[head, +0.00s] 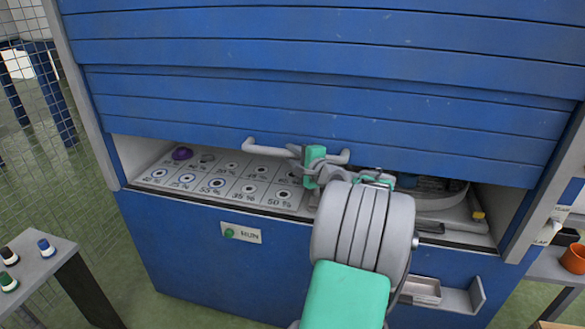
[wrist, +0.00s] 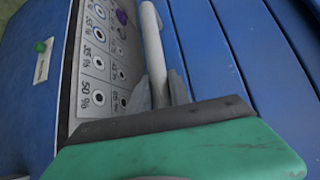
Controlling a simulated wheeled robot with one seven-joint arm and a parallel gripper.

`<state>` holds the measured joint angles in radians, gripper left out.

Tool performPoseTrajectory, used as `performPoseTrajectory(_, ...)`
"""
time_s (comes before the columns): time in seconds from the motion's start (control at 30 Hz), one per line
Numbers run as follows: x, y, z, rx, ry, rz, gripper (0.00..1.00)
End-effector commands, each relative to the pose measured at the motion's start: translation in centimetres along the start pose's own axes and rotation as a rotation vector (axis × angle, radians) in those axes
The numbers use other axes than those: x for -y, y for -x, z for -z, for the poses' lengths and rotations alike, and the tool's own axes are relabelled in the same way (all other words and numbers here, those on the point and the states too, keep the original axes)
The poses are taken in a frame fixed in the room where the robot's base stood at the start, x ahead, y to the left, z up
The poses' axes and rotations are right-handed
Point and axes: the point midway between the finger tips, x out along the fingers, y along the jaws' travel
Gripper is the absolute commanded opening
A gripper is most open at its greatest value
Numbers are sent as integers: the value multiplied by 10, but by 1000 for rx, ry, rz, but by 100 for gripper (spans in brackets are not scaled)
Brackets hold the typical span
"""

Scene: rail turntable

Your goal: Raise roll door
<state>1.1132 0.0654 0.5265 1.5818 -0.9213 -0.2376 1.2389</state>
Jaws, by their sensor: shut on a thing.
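The blue slatted roll door (head: 330,110) is partly raised, with an open gap below its lower edge. A grey bar handle (head: 262,149) runs along the bottom of the door. My gripper (head: 318,168) is shut on the handle near its right part, and my arm hides some of it. In the wrist view the handle (wrist: 152,45) passes between the fingers of my gripper (wrist: 163,92), with the door slats (wrist: 225,55) to the right.
Inside the gap is a panel (head: 215,187) with several percent-marked spots and a purple knob-like piece (head: 182,153). A green RUN button (head: 229,233) is below. A grey side table (head: 40,262) with small bottles stands at left, and an orange pot (head: 574,258) at right.

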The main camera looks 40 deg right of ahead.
Motion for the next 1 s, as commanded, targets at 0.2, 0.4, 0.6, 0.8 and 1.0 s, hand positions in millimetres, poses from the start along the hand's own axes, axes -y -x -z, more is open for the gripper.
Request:
performPoseTrajectory(0.2,91,12,-12,-1,10,12,0)
performPoseTrajectory(0.4,140,20,-19,-1,8,10,0)
performPoseTrajectory(0.6,168,24,-23,-2,7,9,0)
performPoseTrajectory(0.8,178,26,-24,-2,6,7,0)
performPoseTrajectory(1.0,177,26,-24,-2,5,6,0)
